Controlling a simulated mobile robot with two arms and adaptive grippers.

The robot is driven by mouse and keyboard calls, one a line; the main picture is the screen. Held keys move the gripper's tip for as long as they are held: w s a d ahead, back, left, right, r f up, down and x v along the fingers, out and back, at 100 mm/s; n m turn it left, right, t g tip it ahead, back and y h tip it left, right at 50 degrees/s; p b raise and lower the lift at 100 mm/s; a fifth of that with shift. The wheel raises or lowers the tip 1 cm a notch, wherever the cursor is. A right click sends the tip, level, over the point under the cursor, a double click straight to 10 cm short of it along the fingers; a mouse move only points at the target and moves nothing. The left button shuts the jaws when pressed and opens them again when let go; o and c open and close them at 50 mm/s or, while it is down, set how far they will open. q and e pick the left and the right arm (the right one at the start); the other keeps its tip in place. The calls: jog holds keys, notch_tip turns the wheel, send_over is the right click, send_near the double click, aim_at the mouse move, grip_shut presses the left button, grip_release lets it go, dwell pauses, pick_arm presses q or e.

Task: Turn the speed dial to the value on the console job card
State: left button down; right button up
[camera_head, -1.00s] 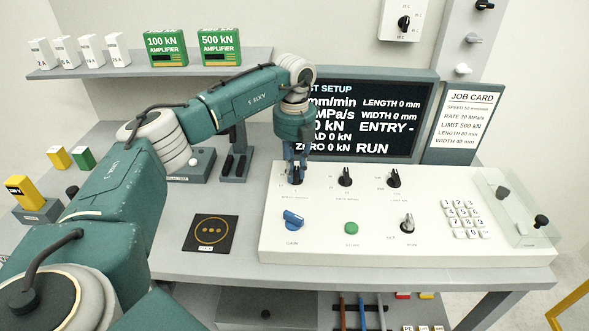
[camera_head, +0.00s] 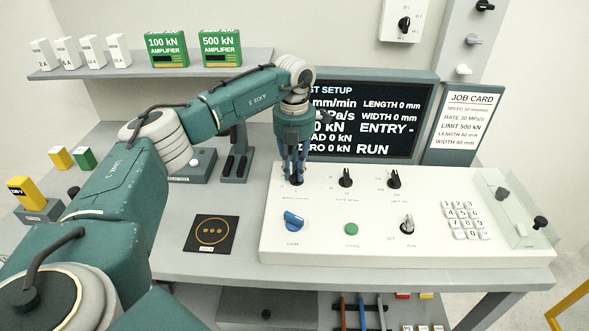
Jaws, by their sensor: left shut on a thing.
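The white console (camera_head: 330,245) has three black dials in its back row. My left gripper (camera_head: 294,172) points down and is shut on the leftmost one, the speed dial (camera_head: 296,182). The fingers hide most of this dial, so its setting cannot be read. The job card (camera_head: 471,120) stands behind the console at the right. Its speed line seems to read 50 mm/min, in small blurred print. The dark screen (camera_head: 385,130) shows test setup values; my arm covers its left part, including the speed number. My right gripper is not in view.
The middle dial (camera_head: 345,177) and right dial (camera_head: 394,180) stand beside the held one. A blue knob (camera_head: 293,220), green button (camera_head: 351,229), switch (camera_head: 408,224) and keypad (camera_head: 466,220) lie further forward or right. A clear cover (camera_head: 518,215) is at the right end.

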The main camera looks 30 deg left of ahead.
pick_arm(q)
jog(key=m, duration=0.4)
jog(key=shift+w+a+r+m, duration=0.1)
jog(key=shift+w+m, duration=0.1)
jog(key=shift+m, duration=0.1)
jog(key=m, duration=0.3)
jog(key=shift+w+m, duration=0.15)
jog(key=shift+m, duration=0.15)
jog(key=m, duration=0.3)
jog(key=shift+w+m, duration=0.1)
jog(key=shift+m, duration=0.2)
jog(key=m, duration=0.3)
jog(key=shift+w+m, duration=0.1)
jog(key=shift+m, duration=0.2)
jog(key=m, duration=0.3)
jog(key=shift+w+m, duration=0.1)
jog(key=shift+m, duration=0.3)
jog(key=m, duration=0.3)
jog(key=shift+d+r, duration=0.1)
jog(key=shift+d, duration=0.1)
jog(key=m, duration=0.7)
jog(key=shift+w+d, duration=0.1)
jog(key=shift+d, duration=0.1)
